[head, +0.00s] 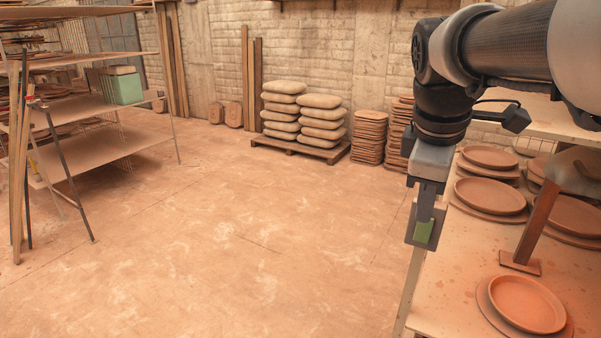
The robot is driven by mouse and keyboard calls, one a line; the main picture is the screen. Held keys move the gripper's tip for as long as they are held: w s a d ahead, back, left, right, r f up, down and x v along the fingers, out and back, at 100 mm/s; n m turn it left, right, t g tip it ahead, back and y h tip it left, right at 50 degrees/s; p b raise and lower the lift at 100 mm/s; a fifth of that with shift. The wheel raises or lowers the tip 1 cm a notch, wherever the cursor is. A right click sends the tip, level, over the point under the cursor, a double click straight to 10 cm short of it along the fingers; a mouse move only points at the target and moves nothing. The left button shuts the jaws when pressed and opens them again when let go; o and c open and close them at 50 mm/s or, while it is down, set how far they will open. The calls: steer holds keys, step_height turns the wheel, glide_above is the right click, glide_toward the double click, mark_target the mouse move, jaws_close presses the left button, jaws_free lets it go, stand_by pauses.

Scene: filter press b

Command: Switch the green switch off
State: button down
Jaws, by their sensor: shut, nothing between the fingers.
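The green switch (423,232) shows as a small green patch on a grey plate (438,226) at the left edge of the right-hand table. My gripper (425,212) points down from the upper right. Its fingers are shut and empty, with the tips directly over the top of the green patch in the picture. They hide part of the switch and plate. I cannot tell whether the tips touch the switch, or which position it is in.
The table (450,300) holds several clay plates (526,303) and a brown upright post (537,222). Stacked sacks (320,110) on a pallet and piled slabs (369,137) stand at the back wall. A shelf rack (105,150) stands left. The middle floor is clear.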

mark_target(422, 231)
steer(key=shift+s+f, duration=0.1)
stand_by(0.3)
steer(key=x, duration=0.3)
steer(key=w+d+x, duration=0.1)
steer(key=x, duration=0.3)
steer(key=w+x, duration=0.1)
steer(key=x, duration=0.3)
steer(key=shift+d+r+b, duration=0.15)
steer(key=shift+r+b, duration=0.15)
steer(key=shift+b, duration=0.05)
steer(key=shift+w+d, duration=0.35)
steer(key=shift+w, duration=0.15)
